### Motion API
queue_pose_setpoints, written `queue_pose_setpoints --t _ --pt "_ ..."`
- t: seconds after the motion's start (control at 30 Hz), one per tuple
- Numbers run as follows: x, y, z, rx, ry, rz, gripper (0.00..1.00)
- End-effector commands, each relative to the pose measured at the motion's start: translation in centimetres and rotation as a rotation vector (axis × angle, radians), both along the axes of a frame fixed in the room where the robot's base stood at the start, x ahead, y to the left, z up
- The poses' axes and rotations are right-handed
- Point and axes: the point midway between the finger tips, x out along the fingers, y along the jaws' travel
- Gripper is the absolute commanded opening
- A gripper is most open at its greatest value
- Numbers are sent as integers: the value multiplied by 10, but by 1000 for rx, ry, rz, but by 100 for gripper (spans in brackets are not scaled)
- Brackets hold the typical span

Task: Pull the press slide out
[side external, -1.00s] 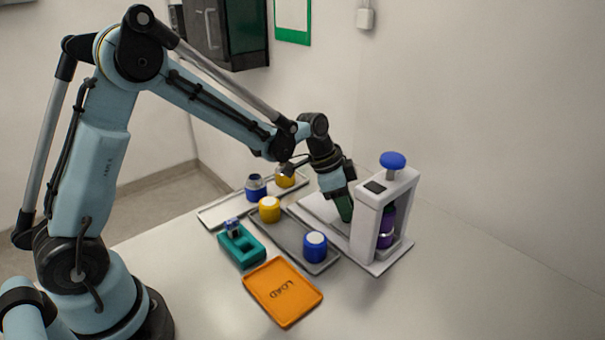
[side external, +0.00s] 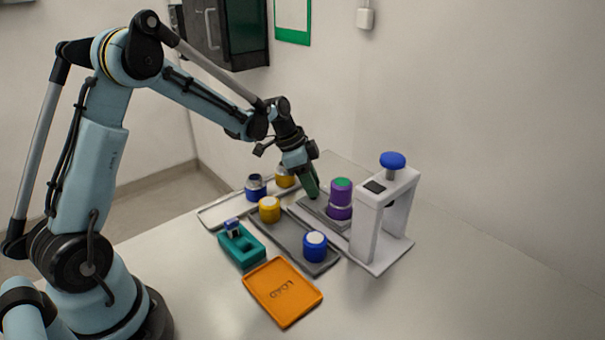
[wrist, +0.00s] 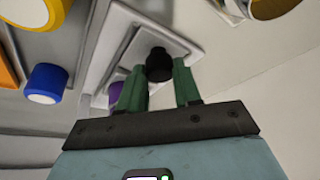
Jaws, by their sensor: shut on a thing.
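The white press (side external: 362,222) with a blue knob (side external: 392,160) on top stands at the right of the table. Its grey slide (side external: 322,217) extends out to the left of the frame. A purple part with a green top (side external: 341,198) stands upright on the slide, clear of the press frame; a bit of purple (wrist: 115,93) also shows in the wrist view. My gripper (side external: 313,196) is at the slide's outer end. In the wrist view, its green fingers (wrist: 158,78) are shut on a black knob (wrist: 159,64). The knob is hidden in the side view.
A grey tray (side external: 290,240) with a yellow and a blue cylinder lies left of the press. A paler tray (side external: 213,215) with two more cylinders lies behind. A teal holder (side external: 240,247) and an orange LOAD tray (side external: 283,292) stand nearer. The right table is clear.

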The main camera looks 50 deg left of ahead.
Motion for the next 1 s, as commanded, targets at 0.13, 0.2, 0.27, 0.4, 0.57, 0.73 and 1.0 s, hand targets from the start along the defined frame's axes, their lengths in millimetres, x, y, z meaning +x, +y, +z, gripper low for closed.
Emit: queue_pose_setpoints --t 0.13,0.2,0.27,0.4,0.57,0.73,1.0 --pt "0 6 0 8 -1 6 0" --pt "0 7 0 10 -1 8 0" --pt "0 7 0 11 -1 8 0" --pt "0 7 0 10 -2 9 51" --pt "0 5 0 9 -2 6 58" --pt "0 5 1 7 -1 5 58" --pt "-8 12 25 7 -1 5 58"
